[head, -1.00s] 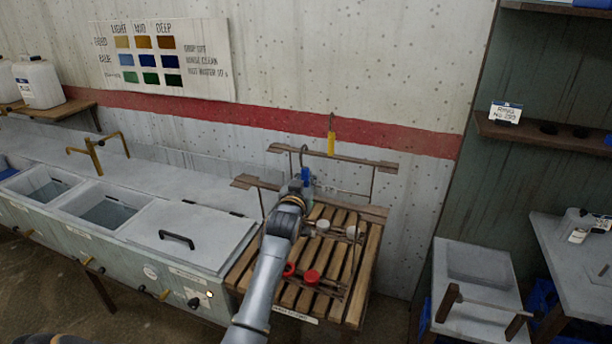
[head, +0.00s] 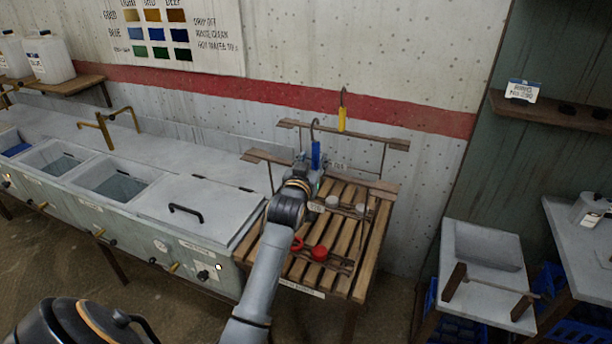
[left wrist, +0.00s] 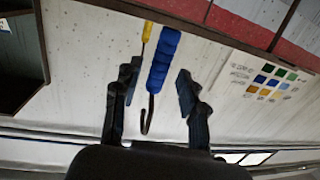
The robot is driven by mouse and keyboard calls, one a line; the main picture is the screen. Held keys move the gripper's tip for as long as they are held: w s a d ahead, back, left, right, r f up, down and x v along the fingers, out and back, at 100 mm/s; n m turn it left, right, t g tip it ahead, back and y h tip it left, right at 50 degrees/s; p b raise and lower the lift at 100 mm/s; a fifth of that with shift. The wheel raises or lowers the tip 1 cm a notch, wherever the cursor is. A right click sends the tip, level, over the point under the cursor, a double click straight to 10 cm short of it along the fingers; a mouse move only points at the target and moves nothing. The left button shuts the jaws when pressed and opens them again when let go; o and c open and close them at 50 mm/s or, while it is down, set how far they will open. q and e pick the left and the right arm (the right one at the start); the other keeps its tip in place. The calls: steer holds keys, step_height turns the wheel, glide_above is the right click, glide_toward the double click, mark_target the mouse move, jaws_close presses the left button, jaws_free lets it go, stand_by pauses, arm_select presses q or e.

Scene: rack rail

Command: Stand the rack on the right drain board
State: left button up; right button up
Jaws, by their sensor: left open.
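The right drain board (head: 356,285) is a slatted wooden top to the right of the sinks. A low dark frame with two red round pieces (head: 319,253) and two pale ones (head: 332,202) lies on its slats; I cannot tell whether this is the rack. My left gripper (head: 312,178) is above the back of the board, by a blue-handled hook (head: 316,155). In the left wrist view the gripper (left wrist: 157,80) is open, with the blue handle (left wrist: 163,60) showing between its fingers. I cannot tell whether they touch. My right gripper is out of view.
A yellow-handled hook (head: 342,120) hangs behind, near a wooden rail (head: 375,141). A lidded section (head: 190,205) and open sinks (head: 120,185) stand left of the board.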

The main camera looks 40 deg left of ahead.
arm_select(q)
steer(key=shift+f+b+v, duration=0.3)
steer(key=shift+b+v, duration=0.45)
steer(key=shift+v, duration=3.1)
steer(key=s+d+f+m+g+h, duration=0.1)
steer(key=d+f+m+h, duration=0.15)
steer(key=d+f, duration=0.55)
steer(key=s+d+f+m+g+h, duration=0.1)
steer(key=d+f+m+h, duration=0.3)
steer(key=f, duration=0.9)
steer(key=s+d+f+g, duration=0.1)
steer(key=s+f+g, duration=0.15)
steer(key=f, duration=0.55)
steer(key=s+d+f+n+g, duration=0.1)
steer(key=s+d+f, duration=0.1)
steer(key=s+f, duration=0.35)
steer(key=s+d+f+g, duration=0.1)
steer(key=s+f, duration=0.1)
steer(key=f, duration=0.7)
steer(key=s+f+g, duration=0.5)
steer(key=s+f, duration=1.1)
steer(key=s, duration=0.4)
steer(key=s+f+g, duration=0.1)
steer(key=s+f, duration=0.2)
steer(key=s, duration=0.6)
steer(key=s+f+g, duration=0.2)
steer(key=s, duration=0.7)
steer(key=shift+a+f+m, duration=0.4)
steer(key=shift+a+m, duration=0.05)
steer(key=shift+g, duration=0.25)
